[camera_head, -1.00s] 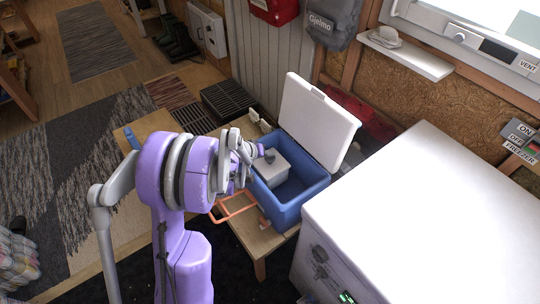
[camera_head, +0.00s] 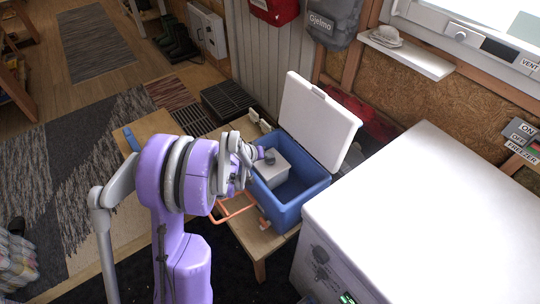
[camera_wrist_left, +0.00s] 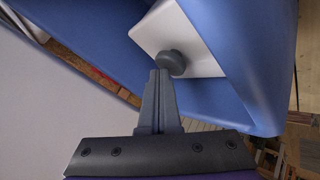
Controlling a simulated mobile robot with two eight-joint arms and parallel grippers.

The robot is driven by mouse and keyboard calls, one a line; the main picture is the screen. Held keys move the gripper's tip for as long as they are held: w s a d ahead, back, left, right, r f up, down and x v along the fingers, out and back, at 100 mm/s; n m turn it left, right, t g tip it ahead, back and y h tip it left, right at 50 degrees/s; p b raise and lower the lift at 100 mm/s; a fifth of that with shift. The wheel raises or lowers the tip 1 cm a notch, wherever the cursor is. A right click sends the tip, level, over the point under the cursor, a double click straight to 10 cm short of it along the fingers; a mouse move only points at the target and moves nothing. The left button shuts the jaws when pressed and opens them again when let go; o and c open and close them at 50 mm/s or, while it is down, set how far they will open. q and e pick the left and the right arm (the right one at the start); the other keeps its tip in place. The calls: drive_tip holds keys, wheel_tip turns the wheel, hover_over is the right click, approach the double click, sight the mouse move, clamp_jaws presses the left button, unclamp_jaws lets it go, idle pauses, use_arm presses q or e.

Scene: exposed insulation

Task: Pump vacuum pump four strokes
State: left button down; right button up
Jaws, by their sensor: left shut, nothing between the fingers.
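A blue cooler box (camera_head: 292,208) stands on a wooden bench with its white lid (camera_head: 316,118) raised. Inside it, at its left end, is a white block (camera_head: 280,168) with a round dark grey knob (camera_head: 269,157) on top; this looks like the vacuum pump. My left gripper (camera_head: 257,153) is at the cooler's left rim, beside the knob. In the left wrist view the shut fingers (camera_wrist_left: 160,74) point at the knob (camera_wrist_left: 171,62) on the white block (camera_wrist_left: 180,32). The tips overlap its edge; I cannot tell whether they touch. My right gripper is not in view.
The wooden bench (camera_head: 240,227) carries the cooler, with an orange handle (camera_head: 233,211) at its near side. A large white freezer (camera_head: 430,220) stands close on the right. A wall shelf (camera_head: 407,52) is behind. Open floor with rugs lies left.

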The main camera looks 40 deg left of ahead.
sight(269, 161)
use_arm(q)
drive_tip(key=shift+s+f, duration=0.1)
drive_tip(key=shift+f, duration=0.25)
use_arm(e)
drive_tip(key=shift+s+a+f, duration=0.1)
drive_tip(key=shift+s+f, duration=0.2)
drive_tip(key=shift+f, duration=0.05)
use_arm(q)
drive_tip(key=shift+r, duration=0.2)
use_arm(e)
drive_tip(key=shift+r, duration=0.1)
use_arm(q)
drive_tip(key=shift+w+r+p, duration=0.2)
drive_tip(key=shift+r+p, duration=0.1)
drive_tip(key=shift+r, duration=0.4)
drive_tip(key=shift+r+p, duration=0.6)
drive_tip(key=shift+r, duration=0.5)
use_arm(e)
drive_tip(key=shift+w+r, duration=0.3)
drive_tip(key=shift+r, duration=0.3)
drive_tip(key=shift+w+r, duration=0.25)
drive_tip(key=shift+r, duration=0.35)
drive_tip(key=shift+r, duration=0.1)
